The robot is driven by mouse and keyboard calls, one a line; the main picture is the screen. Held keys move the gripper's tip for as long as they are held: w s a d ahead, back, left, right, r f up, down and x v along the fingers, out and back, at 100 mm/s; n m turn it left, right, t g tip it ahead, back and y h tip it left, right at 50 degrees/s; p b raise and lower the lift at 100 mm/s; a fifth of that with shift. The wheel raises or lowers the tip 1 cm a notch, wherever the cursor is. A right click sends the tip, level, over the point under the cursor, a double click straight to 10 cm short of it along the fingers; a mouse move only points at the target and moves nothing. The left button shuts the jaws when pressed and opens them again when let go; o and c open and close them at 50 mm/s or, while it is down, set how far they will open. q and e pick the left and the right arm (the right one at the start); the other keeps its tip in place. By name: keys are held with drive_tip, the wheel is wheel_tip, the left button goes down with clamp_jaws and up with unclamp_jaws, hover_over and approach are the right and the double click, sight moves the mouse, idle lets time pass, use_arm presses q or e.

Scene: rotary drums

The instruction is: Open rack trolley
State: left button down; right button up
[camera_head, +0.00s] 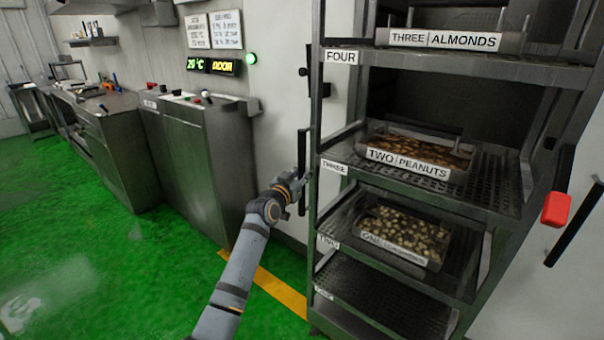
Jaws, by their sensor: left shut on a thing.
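The rack trolley (473,69) is a tall grey metal frame with perforated shelves, filling the right half of the head view. Its shelf labels include FOUR and THREE. A dark upright handle (303,150) stands along the left side of the rack. My left gripper (302,178) is at this handle, shut on it around its middle; the fingertips are small and partly hidden. The left arm reaches up from the bottom of the view. My right gripper is not in view.
Trays labelled THREE ALMONDS (445,39), TWO PEANUTS (408,164) and ONE (398,249) sit on the shelves. A red block (556,208) and a dark bar (575,224) are at the right. Steel cabinets (205,165) line the left wall. Green floor (110,260) is clear.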

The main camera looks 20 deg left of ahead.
use_arm(q)
drive_tip(key=shift+d, duration=0.1)
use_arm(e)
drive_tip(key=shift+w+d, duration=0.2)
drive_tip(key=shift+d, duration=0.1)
use_arm(q)
drive_tip(key=c, duration=1.1)
unclamp_jaws()
drive_tip(key=shift+d, duration=0.15)
drive_tip(key=shift+s, duration=0.2)
drive_tip(key=s, duration=0.4)
drive_tip(key=s+a, duration=0.1)
drive_tip(key=s, duration=0.2)
drive_tip(key=s+a, duration=0.1)
drive_tip(key=s, duration=0.3)
drive_tip(key=shift+s, duration=0.3)
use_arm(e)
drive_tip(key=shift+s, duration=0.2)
